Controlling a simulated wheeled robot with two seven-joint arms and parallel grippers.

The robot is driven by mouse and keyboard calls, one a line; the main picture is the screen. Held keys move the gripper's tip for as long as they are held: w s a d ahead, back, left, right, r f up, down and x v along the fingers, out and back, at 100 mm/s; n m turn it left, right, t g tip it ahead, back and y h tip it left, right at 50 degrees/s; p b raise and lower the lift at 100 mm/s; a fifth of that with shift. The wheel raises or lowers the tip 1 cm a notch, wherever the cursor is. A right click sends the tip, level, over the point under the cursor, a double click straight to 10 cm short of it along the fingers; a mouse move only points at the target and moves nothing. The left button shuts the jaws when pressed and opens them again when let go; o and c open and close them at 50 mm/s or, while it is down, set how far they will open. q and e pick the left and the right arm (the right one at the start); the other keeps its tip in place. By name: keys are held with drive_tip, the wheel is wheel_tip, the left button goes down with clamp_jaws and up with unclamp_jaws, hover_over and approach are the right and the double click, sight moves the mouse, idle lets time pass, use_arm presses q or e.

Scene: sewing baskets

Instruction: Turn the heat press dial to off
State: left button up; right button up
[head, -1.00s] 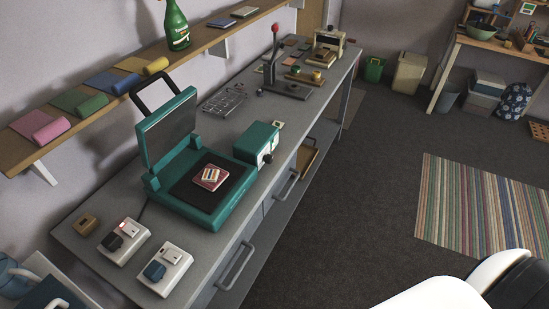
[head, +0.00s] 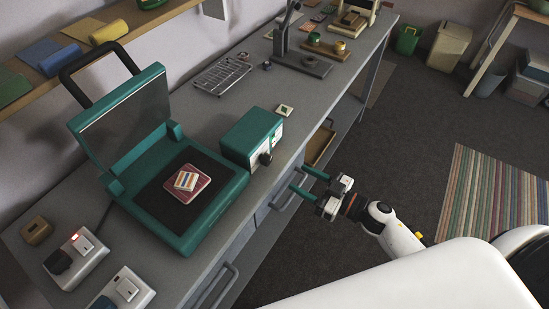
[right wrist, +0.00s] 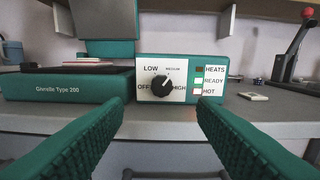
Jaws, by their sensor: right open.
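The heat press (head: 185,225) is teal, with its lid raised and a dark lower plate, on the grey workbench. Its control box (head: 250,135) stands at its right with a black dial (head: 265,158) on the front. In the right wrist view the dial (right wrist: 162,86) sits among the labels OFF, LOW, MEDIUM and HIGH. Its pointer seems to point up and right, not at OFF. My right gripper (head: 299,178) is open and empty in front of the box, apart from it. In the right wrist view its teal fingers (right wrist: 160,101) lie either side of the dial, short of it. My left gripper is not in view.
A pink patch with a striped piece (head: 187,183) lies on the press plate. Switched sockets (head: 77,258) are at the bench's near end, one with a red light. A small tile (head: 285,109) lies beyond the box. Drawer handles (head: 287,196) project from the bench front.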

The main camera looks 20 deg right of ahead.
sight(270, 161)
drive_tip(key=x, duration=0.9)
drive_tip(key=shift+w+p, duration=0.15)
drive_tip(key=shift+p, duration=0.25)
drive_tip(key=shift+w+a, duration=0.25)
drive_tip(key=shift+w, duration=0.1)
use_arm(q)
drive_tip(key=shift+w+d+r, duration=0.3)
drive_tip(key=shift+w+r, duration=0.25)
use_arm(e)
drive_tip(key=c, duration=1)
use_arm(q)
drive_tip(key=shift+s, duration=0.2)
